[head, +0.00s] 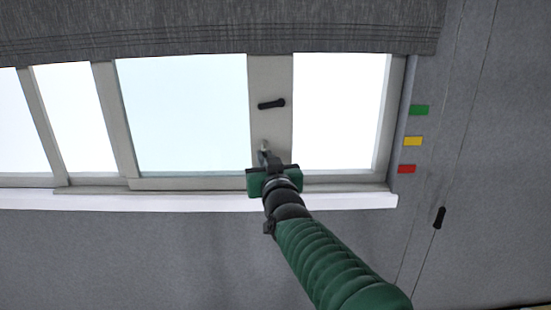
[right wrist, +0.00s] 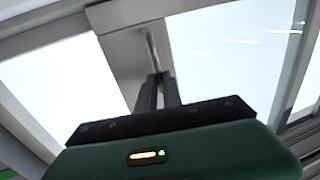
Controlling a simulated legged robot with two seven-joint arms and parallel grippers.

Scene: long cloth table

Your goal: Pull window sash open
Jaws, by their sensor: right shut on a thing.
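The window sash (head: 270,75) is a pale grey frame with a bluish pane in the head view. A black latch (head: 271,104) sits on its wide upright. A metal pull handle (head: 264,148) is lower on the same upright. My right gripper (head: 268,162) is at this handle and hides its lower part. In the right wrist view, the two dark fingers (right wrist: 158,88) are close together on the metal handle (right wrist: 152,48). To the right of the sash upright is a bright, clear opening or pane; I cannot tell which. My left gripper is not in view.
A grey fabric blind (head: 220,30) hangs over the top of the window. A white sill (head: 200,201) runs below. Green (head: 418,110), yellow (head: 412,141) and red (head: 406,169) tabs are on the right wall. A black cord pull (head: 439,217) hangs at the right.

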